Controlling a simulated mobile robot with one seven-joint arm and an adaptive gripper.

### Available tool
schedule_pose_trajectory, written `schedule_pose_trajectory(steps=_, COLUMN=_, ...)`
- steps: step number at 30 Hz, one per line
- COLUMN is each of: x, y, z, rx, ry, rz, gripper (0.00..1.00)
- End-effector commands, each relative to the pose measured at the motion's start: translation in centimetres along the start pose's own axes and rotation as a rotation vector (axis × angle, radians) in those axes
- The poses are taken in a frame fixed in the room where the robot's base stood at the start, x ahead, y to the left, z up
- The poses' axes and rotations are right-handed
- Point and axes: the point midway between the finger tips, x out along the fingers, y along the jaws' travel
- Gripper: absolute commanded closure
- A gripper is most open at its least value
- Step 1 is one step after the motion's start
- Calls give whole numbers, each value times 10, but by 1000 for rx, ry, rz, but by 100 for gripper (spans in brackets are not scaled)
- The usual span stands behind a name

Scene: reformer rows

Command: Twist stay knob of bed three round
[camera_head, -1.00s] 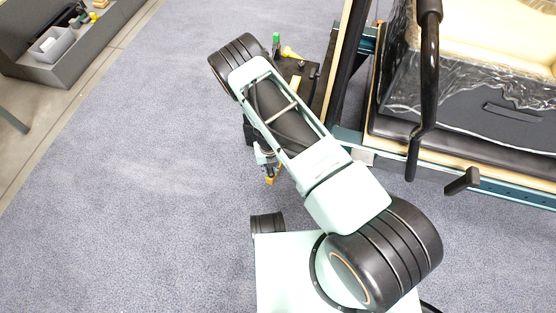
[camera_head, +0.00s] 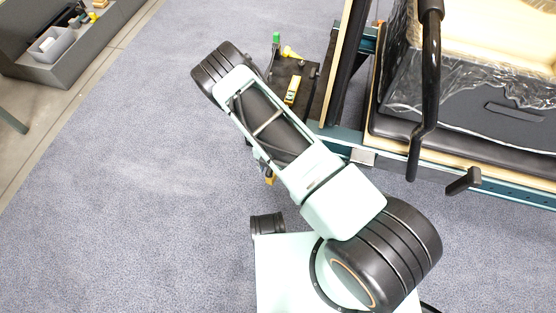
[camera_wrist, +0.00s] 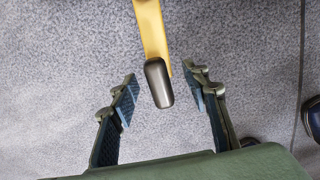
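In the wrist view a dark grey, rounded knob (camera_wrist: 158,83) sits at the end of a yellow bar (camera_wrist: 152,28) that comes in from the top. I cannot tell from its look alone which bed it belongs to. My gripper (camera_wrist: 162,82) is open, with one finger on each side of the knob in the picture. Gaps show on both sides, and I see no contact. In the head view a bit of yellow (camera_head: 270,179) shows beside my forearm, which hides most of my gripper and the knob.
A bed frame (camera_head: 362,157) with a black pad and a plastic-wrapped box (camera_head: 470,110) stands at the right. A black upright handle (camera_head: 428,90) rises there. A black platform (camera_head: 308,88) with small items lies beyond my arm. Open carpet (camera_head: 130,190) is at the left.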

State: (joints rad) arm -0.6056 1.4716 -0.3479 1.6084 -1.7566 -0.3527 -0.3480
Motion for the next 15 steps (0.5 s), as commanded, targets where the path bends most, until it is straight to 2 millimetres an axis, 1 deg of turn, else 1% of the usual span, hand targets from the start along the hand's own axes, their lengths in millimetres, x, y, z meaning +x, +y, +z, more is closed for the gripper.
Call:
schedule_pose_trajectory(steps=9, x=-2, y=0, z=0, rx=-1, ry=0, rz=0, gripper=54)
schedule_pose_trajectory(steps=11, x=-5, y=0, z=0, rx=-1, ry=0, rz=0, gripper=54)
schedule_pose_trajectory(steps=15, x=-18, y=0, z=0, rx=-1, ry=-1, rz=0, gripper=54)
